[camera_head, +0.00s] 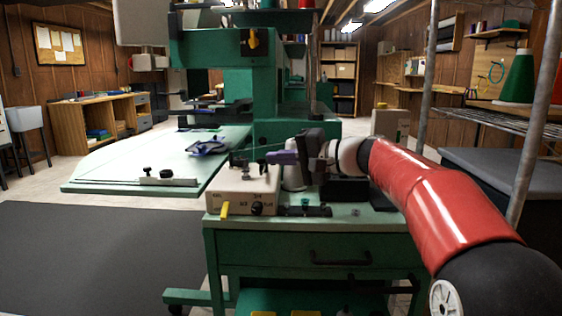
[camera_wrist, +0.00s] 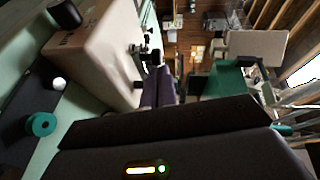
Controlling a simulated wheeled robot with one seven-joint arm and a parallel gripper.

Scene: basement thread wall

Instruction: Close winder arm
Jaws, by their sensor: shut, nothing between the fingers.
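A cream winder box (camera_head: 232,188) sits on the left part of the green cabinet top. Its front has dark lettering, a yellow lever (camera_head: 225,209) and a black knob (camera_head: 257,209). Small black posts and levers (camera_head: 239,160) stand on its top; I cannot tell which is the winder arm or how it is set. The box (camera_wrist: 105,50) also shows in the wrist view, with black fittings (camera_wrist: 145,50) beside my fingers. My gripper (camera_head: 269,158) has purple fingers, shut and empty, pointing left just above the box's right top edge. The fingers (camera_wrist: 160,72) look close to the fittings; contact is unclear.
A large green machine (camera_head: 230,80) rises behind, with a pale table (camera_head: 130,163) at left. A metal rack post (camera_head: 535,120) and a green thread cone (camera_head: 517,78) are at right.

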